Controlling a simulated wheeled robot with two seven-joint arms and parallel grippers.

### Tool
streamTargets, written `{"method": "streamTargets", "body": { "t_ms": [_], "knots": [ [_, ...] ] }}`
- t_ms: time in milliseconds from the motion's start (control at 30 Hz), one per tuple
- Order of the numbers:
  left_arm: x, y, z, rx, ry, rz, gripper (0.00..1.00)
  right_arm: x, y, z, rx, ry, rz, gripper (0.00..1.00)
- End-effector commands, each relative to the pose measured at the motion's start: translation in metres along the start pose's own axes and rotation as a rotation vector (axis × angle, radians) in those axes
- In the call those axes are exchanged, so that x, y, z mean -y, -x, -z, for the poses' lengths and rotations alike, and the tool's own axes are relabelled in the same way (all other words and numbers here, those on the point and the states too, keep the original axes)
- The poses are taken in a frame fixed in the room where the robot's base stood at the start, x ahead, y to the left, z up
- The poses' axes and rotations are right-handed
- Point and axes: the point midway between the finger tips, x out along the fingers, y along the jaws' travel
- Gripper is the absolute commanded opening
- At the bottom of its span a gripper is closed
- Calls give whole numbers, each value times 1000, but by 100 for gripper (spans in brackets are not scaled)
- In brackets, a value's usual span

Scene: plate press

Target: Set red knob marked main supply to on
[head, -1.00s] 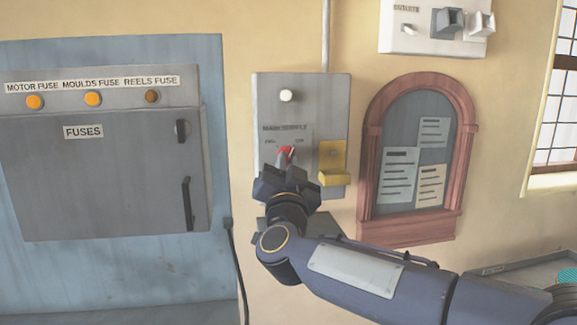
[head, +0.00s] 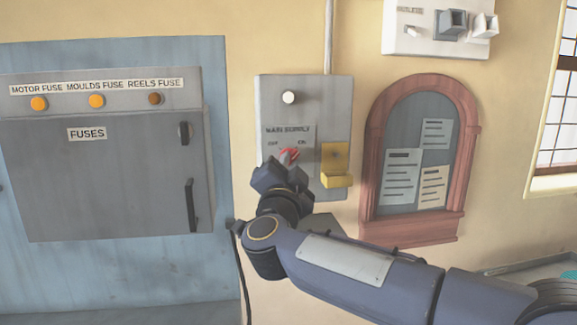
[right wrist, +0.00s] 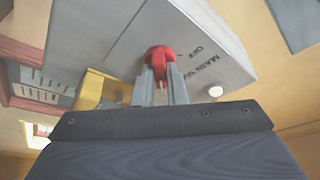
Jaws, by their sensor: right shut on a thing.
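The red main supply knob (head: 288,155) sits on a grey panel (head: 268,110) on the wall, below a "MAIN SUPPLY" label with an OFF mark at left and an ON mark at right. My right gripper (head: 285,165) is at the knob from below and is shut on it. In the right wrist view the red knob (right wrist: 159,58) is between the two grey fingertips (right wrist: 160,80). The fingers and wrist partly hide the knob, so its exact pointing is hard to tell. My left gripper is not in view.
A yellow bracket (head: 336,168) is close right of the knob on the same panel. A white round button (head: 289,97) is above. A grey fuse box (head: 95,180) is at left, a framed notice board (head: 420,150) at right, and a white outlet panel (head: 405,28) at upper right.

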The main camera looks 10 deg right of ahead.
Motion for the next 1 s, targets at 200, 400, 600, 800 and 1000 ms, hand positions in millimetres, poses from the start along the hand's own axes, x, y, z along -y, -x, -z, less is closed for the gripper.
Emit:
{"method": "streamTargets", "body": {
  "t_ms": [200, 400, 600, 800, 1000],
  "knots": [
    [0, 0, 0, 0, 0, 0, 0, 0, 0, 0, 0, -2, -1, 21],
    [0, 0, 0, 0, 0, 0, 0, 0, 0, 0, 0, -1, 0, 34],
    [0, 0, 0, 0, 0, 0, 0, 0, 2, 0, 0, 0, 1, 34],
    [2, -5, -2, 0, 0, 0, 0, 0, 28, -1, 1, -1, 3, 34],
    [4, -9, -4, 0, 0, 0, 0, 0, 61, -1, 1, -1, 2, 34]
  ]
}}
